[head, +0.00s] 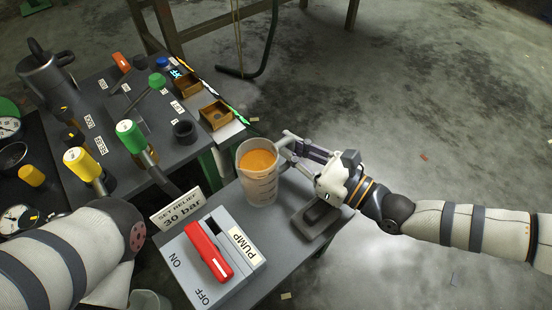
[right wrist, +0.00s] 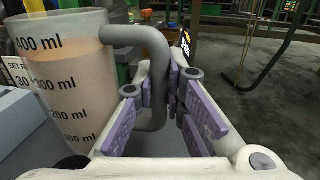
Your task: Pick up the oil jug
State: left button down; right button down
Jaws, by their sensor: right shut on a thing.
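The oil jug (head: 257,185) is a clear measuring jug with ml marks and orange oil inside. It is upright at the small grey table's far edge; I cannot tell whether its base touches the table. In the right wrist view the jug (right wrist: 62,90) fills the left side, and its grey handle (right wrist: 155,65) runs down between the purple finger pads. My right gripper (head: 287,146) comes from the right and is shut on the handle; it also shows in the right wrist view (right wrist: 163,95). My left arm shows at lower left, but its gripper is not in view.
The pump box (head: 178,262) with a red switch (head: 208,250) stands left of the jug, beside a "SET RELIEF 30 bar" sign (head: 179,209). A dark block (head: 318,221) lies right of the jug. Yellow (head: 81,163) and green-topped (head: 130,137) parts stand on the left bench. Open floor lies right.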

jog(key=shift+r, duration=0.1)
